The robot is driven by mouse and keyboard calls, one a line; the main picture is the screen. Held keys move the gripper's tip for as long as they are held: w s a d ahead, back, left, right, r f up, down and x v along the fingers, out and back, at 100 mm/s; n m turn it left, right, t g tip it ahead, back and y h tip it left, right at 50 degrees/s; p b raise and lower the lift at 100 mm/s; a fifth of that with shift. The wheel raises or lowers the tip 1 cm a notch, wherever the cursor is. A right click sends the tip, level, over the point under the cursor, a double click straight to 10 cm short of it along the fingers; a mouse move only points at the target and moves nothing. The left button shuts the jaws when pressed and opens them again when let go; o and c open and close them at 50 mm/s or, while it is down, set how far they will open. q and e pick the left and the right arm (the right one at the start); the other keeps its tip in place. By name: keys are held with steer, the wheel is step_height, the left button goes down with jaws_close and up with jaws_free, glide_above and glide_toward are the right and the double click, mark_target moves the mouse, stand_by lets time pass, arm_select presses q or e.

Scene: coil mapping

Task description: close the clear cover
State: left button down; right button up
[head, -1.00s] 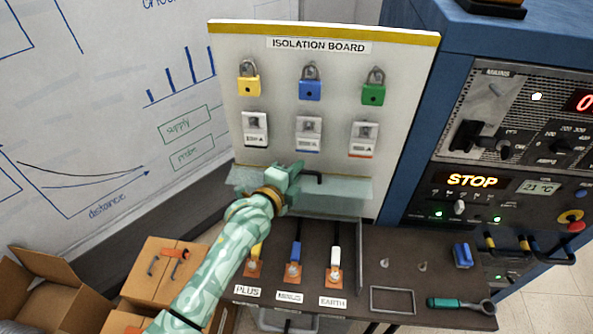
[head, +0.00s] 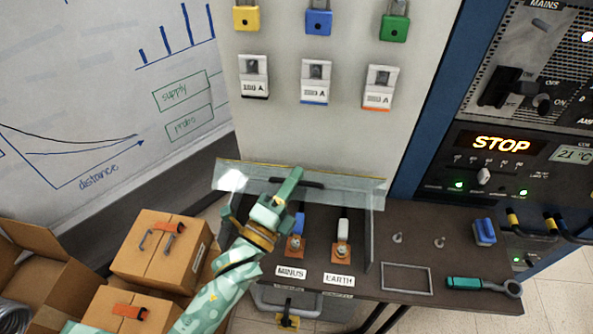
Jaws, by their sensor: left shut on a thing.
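The clear cover (head: 350,190) is a see-through panel with a yellow strip, at the foot of the isolation board (head: 300,130). It stands tilted out over the back of the terminal bay. My left gripper (head: 288,186) is shut on the cover's black handle (head: 312,184) near its middle. Below the cover, the blue-handled minus terminal (head: 297,240) and the white-handled earth terminal (head: 342,240) show; my left arm hides the plus terminal. My right gripper is not in view.
A metal frame outline (head: 406,278), a teal-handled tool (head: 480,285) and a blue block (head: 484,232) lie on the bench right of the bay. Cardboard boxes (head: 150,250) stand at lower left. The mains cabinet (head: 510,140) is at right.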

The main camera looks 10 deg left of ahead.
arm_select(q)
steer(key=s+f+t+b, duration=0.1)
steer(key=s+f+b, duration=0.1)
steer(key=shift+m+b, duration=0.3)
steer(key=shift+b, duration=0.05)
steer(key=shift+r, duration=0.1)
steer(key=c, duration=1.8)
jaws_free()
steer(key=shift+s, duration=0.1)
steer(key=b+v, duration=0.1)
steer(key=v, duration=1.5)
steer(key=shift+a+f+b, duration=0.25)
steer(key=shift+b, duration=0.05)
